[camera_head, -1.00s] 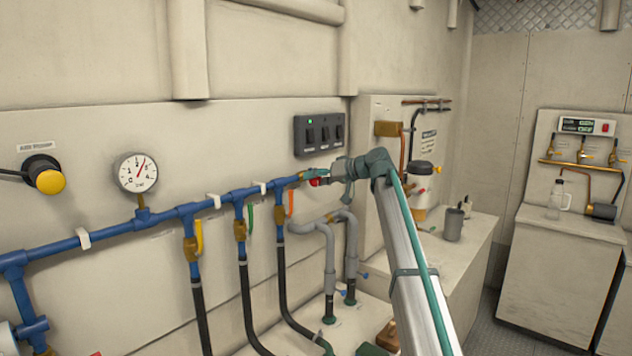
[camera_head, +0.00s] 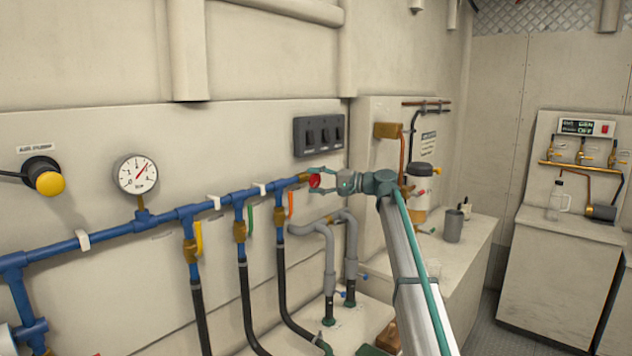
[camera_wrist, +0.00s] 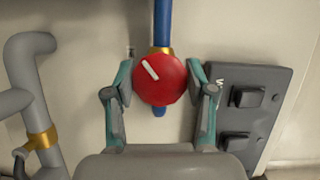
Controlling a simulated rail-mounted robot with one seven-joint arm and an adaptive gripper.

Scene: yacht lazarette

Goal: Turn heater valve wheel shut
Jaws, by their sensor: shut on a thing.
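The red valve wheel (camera_head: 315,181) sits at the right end of the blue pipe, by a brass fitting. In the wrist view the red wheel (camera_wrist: 160,82) faces the camera, and its white mark slants from upper left to lower right. My gripper (camera_head: 318,181) reaches it from the right. In the wrist view my gripper (camera_wrist: 160,84) has one finger on each side of the wheel, shut on its rim. Any wording that names the wheel cannot be read.
A black switch panel (camera_head: 319,134) is on the wall just above the wheel. Grey bent pipes (camera_head: 330,235) stand below it. The blue pipe (camera_head: 110,233) carries a pressure gauge (camera_head: 138,174) and several valves with coloured levers. A counter with a grey cup (camera_head: 453,226) is to the right.

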